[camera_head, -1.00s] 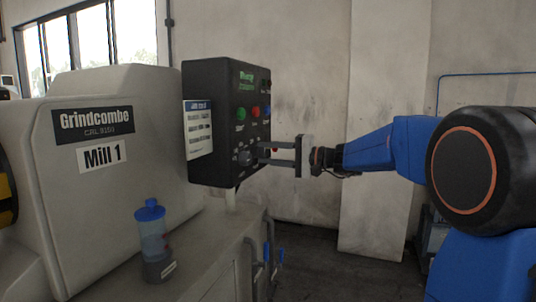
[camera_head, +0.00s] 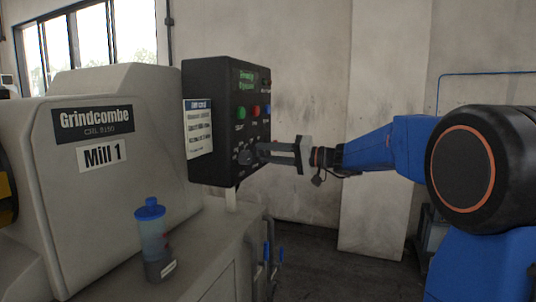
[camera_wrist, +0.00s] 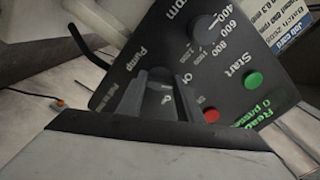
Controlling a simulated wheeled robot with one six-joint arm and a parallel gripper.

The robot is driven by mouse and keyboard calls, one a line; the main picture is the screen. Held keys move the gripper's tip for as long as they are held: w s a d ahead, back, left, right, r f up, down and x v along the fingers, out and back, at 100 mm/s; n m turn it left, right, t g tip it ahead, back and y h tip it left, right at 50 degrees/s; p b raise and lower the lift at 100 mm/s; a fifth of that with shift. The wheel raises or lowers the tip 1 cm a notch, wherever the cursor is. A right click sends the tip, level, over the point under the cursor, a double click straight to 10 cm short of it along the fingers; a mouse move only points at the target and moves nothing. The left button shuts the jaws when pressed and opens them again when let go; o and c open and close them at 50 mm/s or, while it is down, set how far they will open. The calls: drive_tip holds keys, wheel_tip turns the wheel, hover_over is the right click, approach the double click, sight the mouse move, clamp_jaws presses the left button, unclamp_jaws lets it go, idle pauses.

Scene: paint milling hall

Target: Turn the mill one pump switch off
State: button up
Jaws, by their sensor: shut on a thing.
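The black control panel (camera_head: 212,85) stands on the Mill 1 housing in the head view. The pump switch (camera_wrist: 160,97) is a dark knob low on this panel, beside the word "Pump" in the wrist view. My gripper (camera_head: 260,151) reaches the lower part of the panel from the right. It is shut on the pump switch, with a finger on either side of it. The panel appears strongly tilted in the wrist view. The fingers hide part of the switch and its markings, so its exact position cannot be read.
A green Start button (camera_wrist: 253,80), a red button (camera_wrist: 211,115) and a speed dial (camera_wrist: 205,27) sit near the switch. A blue-capped bottle (camera_head: 152,240) stands on the mill's ledge. Blue-handled valves (camera_head: 267,252) are below the panel.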

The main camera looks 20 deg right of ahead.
drive_tip(key=shift+f, duration=0.15)
drive_tip(key=o, duration=1.1)
drive_tip(key=v, duration=1.7)
drive_tip(key=shift+s+d, duration=0.15)
drive_tip(key=shift+d, duration=0.05)
drive_tip(key=shift+a, duration=0.1)
